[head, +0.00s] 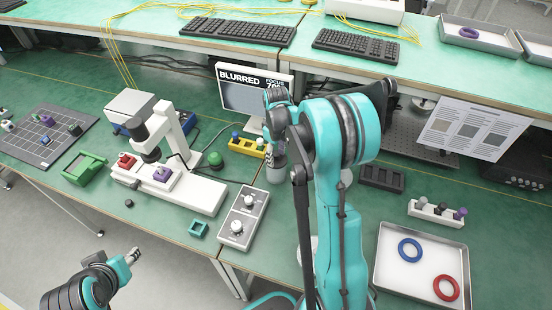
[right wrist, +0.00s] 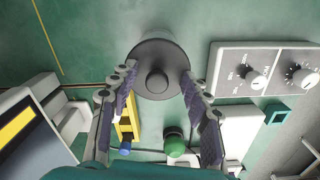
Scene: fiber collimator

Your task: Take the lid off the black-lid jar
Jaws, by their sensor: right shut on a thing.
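The jar's dark round lid (right wrist: 140,60) with its centre knob (right wrist: 157,82) fills the middle of the right wrist view. Part of a pale jar body (right wrist: 158,28) shows beyond it. I cannot tell whether lid and jar are apart. My left gripper (head: 134,253) is low at the left, away from the jar; its jaws are too small to read.
A control box with knobs (head: 243,216) stands close left of the jar. A yellow block holder (head: 247,147), green button (head: 215,159) and monitor (head: 240,95) are behind. The white microscope (head: 190,191) is farther left. A tray (head: 380,265) with two rings lies at right.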

